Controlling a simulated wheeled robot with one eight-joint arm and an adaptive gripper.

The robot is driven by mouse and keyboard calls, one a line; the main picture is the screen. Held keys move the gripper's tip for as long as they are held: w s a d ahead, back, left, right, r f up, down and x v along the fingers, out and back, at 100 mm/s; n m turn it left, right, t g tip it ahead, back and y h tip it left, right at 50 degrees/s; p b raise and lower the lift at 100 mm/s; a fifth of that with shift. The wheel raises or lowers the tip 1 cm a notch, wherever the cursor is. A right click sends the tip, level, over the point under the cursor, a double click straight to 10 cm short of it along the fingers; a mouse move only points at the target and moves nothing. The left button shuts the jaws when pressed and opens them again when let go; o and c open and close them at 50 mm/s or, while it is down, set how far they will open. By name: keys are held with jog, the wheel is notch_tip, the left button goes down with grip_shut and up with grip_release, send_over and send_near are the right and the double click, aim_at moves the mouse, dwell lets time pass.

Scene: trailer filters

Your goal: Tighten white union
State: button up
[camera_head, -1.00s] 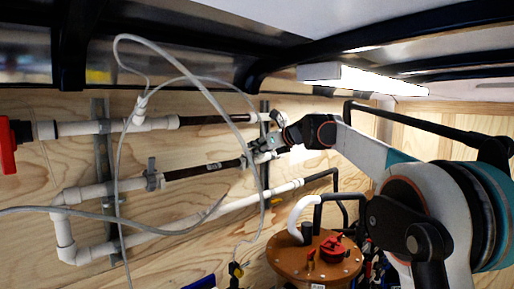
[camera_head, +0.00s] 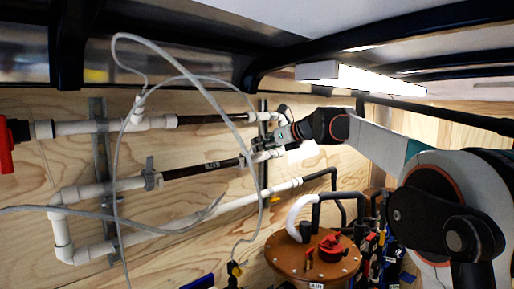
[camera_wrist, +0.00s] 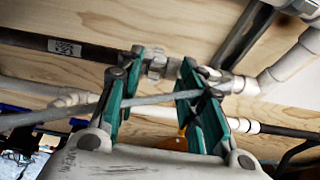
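The white union (camera_wrist: 158,66) joins the middle black pipe (camera_wrist: 60,44) to white fittings on the right in the wrist view. In the head view the white union (camera_head: 246,159) is small and partly hidden by my gripper (camera_head: 262,146). In the wrist view my gripper (camera_wrist: 161,62) is open, with green-edged fingers spread apart. Part of the union shows between the fingertips, and the right finger covers fittings beside it. I cannot tell whether the fingers touch it. A grey cable (camera_wrist: 150,100) crosses the fingers.
Loose grey cables (camera_head: 218,100) hang in front of the pipes. Other white pipes (camera_head: 215,213) run above and below on the plywood wall. A brown round tank lid (camera_head: 283,262) with red handles stands below. A dark ceiling beam (camera_head: 370,35) runs overhead.

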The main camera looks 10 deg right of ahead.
aim_at(254, 158)
jog(key=v, duration=0.7)
jog(key=shift+s, duration=0.25)
jog(key=shift+d+r, duration=0.1)
jog(key=shift+r, duration=0.05)
jog(key=shift+w, duration=0.1)
jog(key=c, duration=0.6)
jog(key=w+a+f+m+y, duration=0.1)
jog(key=f, duration=0.1)
jog(key=w+a+f+m+t+y, duration=0.1)
jog(key=f+m, duration=0.1)
jog(key=w+a+f+m+y, duration=0.1)
jog(key=w+f, duration=0.1)
jog(key=shift+f+t+y+b, duration=0.1)
jog(key=shift+t+y+b, duration=0.2)
jog(key=shift+t+b, duration=0.1)
grip_shut()
jog(key=s+d+f+m+t+y+b, duration=0.1)
jog(key=s+f+m+t+y, duration=0.15)
jog(key=f+m+t, duration=0.35)
jog(key=s+d+f+m+t+y, duration=0.1)
jog(key=s+f+m+t, duration=0.15)
jog(key=f+m, duration=0.4)
jog(key=shift+m, duration=0.75)
jog(key=x, duration=0.5)
jog(key=p+x, duration=0.1)
jog(key=x, duration=0.9)
jog(key=shift+s+d+r+p, duration=0.15)
jog(key=shift+s+r+p, duration=0.15)
jog(key=shift+r+p, duration=0.05)
